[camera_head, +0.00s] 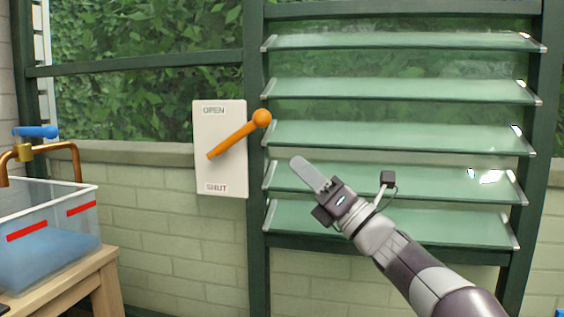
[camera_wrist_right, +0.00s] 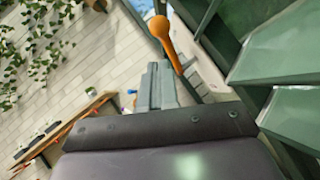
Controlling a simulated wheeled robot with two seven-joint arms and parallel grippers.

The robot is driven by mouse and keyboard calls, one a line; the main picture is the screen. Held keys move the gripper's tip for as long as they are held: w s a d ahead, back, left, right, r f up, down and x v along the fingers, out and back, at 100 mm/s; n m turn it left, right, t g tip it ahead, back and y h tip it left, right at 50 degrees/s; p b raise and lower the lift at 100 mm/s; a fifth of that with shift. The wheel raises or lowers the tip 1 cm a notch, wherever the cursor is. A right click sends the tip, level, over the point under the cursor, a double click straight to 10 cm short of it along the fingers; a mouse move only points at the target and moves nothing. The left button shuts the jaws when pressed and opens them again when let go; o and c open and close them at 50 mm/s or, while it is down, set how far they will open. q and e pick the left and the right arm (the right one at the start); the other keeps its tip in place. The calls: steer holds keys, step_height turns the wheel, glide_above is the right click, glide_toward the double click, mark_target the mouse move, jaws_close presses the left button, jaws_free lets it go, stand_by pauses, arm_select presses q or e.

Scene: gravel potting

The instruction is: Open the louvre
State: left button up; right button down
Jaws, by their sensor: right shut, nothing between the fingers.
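The louvre lever (camera_head: 238,135) is orange with a ball at its free end. It is mounted on a white plate (camera_head: 231,177) marked OPEN at the top and SHUT at the bottom. The lever slants up and to the right. The louvre's glass slats (camera_head: 390,136) are tilted, with gaps between them. My right gripper (camera_head: 298,163) is shut and empty, to the right of and below the lever's ball, in front of the slats. In the right wrist view the lever (camera_wrist_right: 161,28) shows just beyond the fingertips (camera_wrist_right: 157,68); I see no clear contact. My left gripper is not in view.
A clear tank (camera_head: 97,213) with blue water and red marks stands on a wooden table (camera_head: 75,277) at the left. A blue-handled tap (camera_head: 36,131) is above it. A dark green frame post (camera_head: 257,220) stands between the plate and slats.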

steer(key=shift+r+v, duration=0.2)
steer(key=shift+v, duration=0.85)
steer(key=shift+r+v, duration=0.2)
steer(key=shift+v, duration=0.85)
steer(key=shift+s+d, duration=0.15)
steer(key=shift+d, duration=0.05)
